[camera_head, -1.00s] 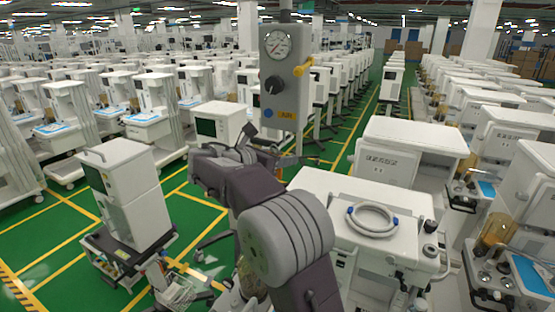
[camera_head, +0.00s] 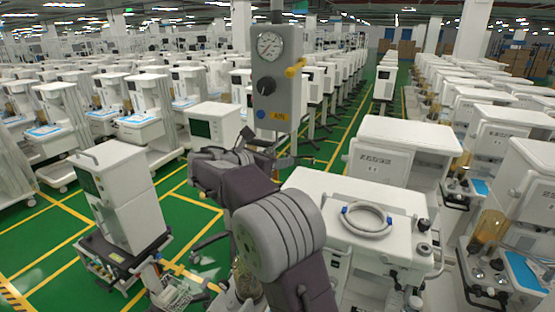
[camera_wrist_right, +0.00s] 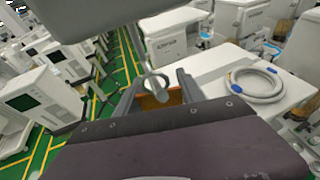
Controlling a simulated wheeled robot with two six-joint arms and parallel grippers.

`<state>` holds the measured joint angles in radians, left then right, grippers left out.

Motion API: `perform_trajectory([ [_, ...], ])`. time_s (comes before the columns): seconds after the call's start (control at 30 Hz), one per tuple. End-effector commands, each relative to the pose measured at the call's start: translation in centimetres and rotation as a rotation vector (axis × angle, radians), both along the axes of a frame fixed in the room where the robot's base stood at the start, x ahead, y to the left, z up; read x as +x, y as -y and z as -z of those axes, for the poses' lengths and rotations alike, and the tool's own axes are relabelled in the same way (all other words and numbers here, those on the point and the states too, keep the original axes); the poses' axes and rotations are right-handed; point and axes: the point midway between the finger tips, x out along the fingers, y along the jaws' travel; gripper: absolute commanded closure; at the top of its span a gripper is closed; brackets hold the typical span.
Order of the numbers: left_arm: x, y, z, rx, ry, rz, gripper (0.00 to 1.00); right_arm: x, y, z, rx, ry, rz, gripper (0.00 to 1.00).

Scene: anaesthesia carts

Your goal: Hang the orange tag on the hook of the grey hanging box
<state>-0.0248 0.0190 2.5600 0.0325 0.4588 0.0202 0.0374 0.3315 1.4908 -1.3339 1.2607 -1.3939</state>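The grey hanging box (camera_head: 278,100), with a round gauge, a black knob and a yellow lever, hangs from a pole in the head view. Its underside (camera_wrist_right: 85,25) crosses the top of the right wrist view. A grey curved hook-like piece (camera_wrist_right: 154,77) shows between the fingers there. My right gripper (camera_wrist_right: 157,95) is close below the box, with an orange piece (camera_wrist_right: 174,98), apparently the tag, spanning between its fingers. I cannot tell whether the tag touches the hook. In the head view my right arm mostly hides the gripper. My left gripper is not in view.
A white cart (camera_head: 318,183) with a coiled hose (camera_head: 367,220) on top stands close to the right of my arm. A white machine on a cart (camera_head: 122,195) stands at the left. Green floor (camera_head: 192,212) with yellow lines lies between. Rows of white carts fill the background.

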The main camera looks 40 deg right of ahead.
Motion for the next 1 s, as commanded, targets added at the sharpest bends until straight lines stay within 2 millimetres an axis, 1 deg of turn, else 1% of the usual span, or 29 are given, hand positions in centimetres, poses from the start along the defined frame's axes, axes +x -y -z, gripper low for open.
perform_trajectory([
  [0.03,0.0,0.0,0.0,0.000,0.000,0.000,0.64,0.0,0.0,0.0,0.000,0.000,0.000,0.39],
  [0.07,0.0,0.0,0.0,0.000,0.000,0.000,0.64,0.0,0.0,0.0,0.000,0.000,0.000,0.31],
  [0.37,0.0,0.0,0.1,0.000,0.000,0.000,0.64,0.0,-0.1,0.0,0.000,0.000,0.000,0.30],
  [0.43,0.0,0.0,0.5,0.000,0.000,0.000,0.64,0.0,-0.5,0.0,0.000,0.003,-0.001,0.30],
  [0.53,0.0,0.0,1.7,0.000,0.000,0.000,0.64,-0.3,-2.3,-0.1,0.000,0.004,-0.006,0.30],
  [0.63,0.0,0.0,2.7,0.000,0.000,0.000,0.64,-0.8,-4.5,-0.8,0.000,0.006,-0.006,0.30],
  [0.7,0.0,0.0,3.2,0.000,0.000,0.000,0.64,-1.1,-5.9,-1.4,0.000,0.005,-0.006,0.30],
  [0.8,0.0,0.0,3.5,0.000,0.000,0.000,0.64,-1.5,-7.4,-2.0,0.000,0.002,-0.004,0.30],
  [0.9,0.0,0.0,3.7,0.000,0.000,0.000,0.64,-1.7,-8.3,-2.4,0.000,0.001,-0.002,0.30],
  [1.0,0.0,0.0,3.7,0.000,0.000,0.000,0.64,-1.9,-8.6,-2.6,0.000,-0.001,0.000,0.30],
])
